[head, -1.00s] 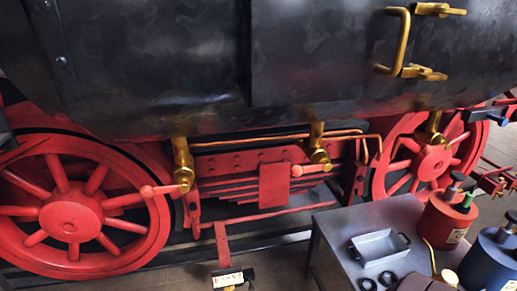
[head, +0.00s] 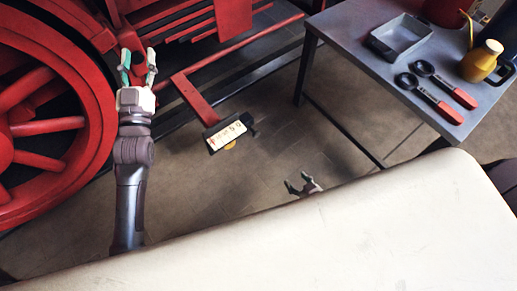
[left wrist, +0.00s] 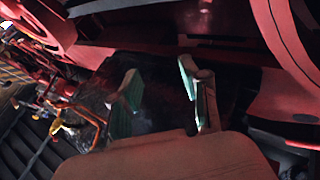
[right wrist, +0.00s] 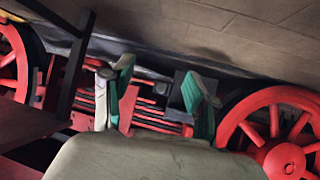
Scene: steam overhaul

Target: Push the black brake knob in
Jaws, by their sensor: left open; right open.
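A black box (head: 212,143) with a pale, marked plate (head: 226,134) sits at the end of a red bar, low beside the locomotive, in the head view. A small black piece (head: 252,130) sticks out from its right side; I cannot tell whether it is the brake knob. In the right wrist view a dark square block shows beyond the fingers, perhaps this box. My left gripper (head: 138,60) is open and empty by the red underframe, up and left of the box. My right gripper (head: 299,182) is open and empty, below and right of the box, its arm hidden.
A large red wheel (head: 40,128) stands at the left, close to my left arm. A grey table (head: 350,55) at the upper right bears a tray (head: 401,38), two black-and-red tools and a yellow oil can (head: 481,61). Bare floor lies around the box.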

